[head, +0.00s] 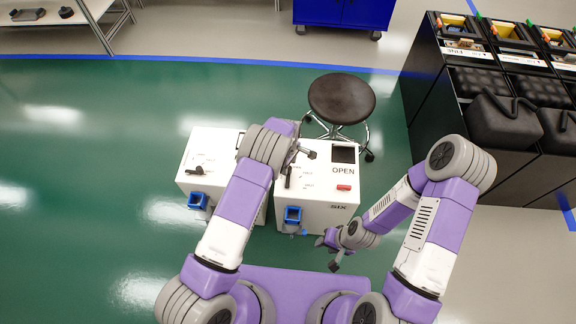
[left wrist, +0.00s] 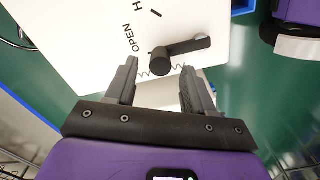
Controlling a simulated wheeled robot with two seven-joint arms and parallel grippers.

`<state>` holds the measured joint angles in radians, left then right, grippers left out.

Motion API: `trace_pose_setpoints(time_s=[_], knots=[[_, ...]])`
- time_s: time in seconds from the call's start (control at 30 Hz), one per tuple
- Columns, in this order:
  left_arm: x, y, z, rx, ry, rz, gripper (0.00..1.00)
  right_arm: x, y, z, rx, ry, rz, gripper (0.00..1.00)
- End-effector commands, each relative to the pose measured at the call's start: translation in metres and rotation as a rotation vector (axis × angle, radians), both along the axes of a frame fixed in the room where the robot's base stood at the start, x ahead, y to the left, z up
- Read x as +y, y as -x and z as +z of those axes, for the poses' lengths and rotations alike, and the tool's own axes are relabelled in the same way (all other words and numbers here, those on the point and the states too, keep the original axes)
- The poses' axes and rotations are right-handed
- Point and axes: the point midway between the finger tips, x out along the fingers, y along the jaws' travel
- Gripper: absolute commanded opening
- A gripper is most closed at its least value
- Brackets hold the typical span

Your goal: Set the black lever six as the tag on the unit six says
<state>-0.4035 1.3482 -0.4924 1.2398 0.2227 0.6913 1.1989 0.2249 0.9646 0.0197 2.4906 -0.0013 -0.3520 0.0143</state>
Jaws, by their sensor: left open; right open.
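Unit six (head: 318,210) is a white box with "SIX" on its lower front. Its tag (head: 343,170) reads OPEN in large letters, below a dark square. The black lever six (head: 288,177) is on its left part, with small marks beside it. In the left wrist view, the lever (left wrist: 185,50) has a round hub between and just beyond my fingertips, and its handle points right, away from the small word OPEN. My left gripper (head: 303,153) is open and empty over the panel; it also shows in the left wrist view (left wrist: 158,78). My right gripper (head: 329,254) is open and empty, low by the unit's front.
A similar white unit (head: 205,160) stands at left, partly behind my left arm. Blue square parts (head: 293,215) stick out of the fronts. A red piece (head: 344,187) lies below the tag. A round stool (head: 341,98) stands behind; black cabinets (head: 430,90) stand at right.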

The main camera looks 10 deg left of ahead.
Motion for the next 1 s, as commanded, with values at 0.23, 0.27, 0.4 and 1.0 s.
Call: trace_pose_setpoints(time_s=[0.23,0.27,0.4,1.0], knots=[[0.0,0.0,0.044,-0.001,0.0,0.001,0.53,0.0,0.0,0.018,0.0,0.0,0.0,0.43],[0.0,0.0,0.047,0.0,0.0,0.001,0.53,0.0,0.0,0.018,0.0,0.0,0.0,0.43],[0.0,0.0,0.054,0.0,0.0,0.001,0.53,0.0,0.0,0.02,0.0,0.0,0.0,0.43],[0.005,0.004,0.051,0.005,0.003,-0.007,0.53,0.0,0.0,0.021,0.0,0.0,0.0,0.43]])
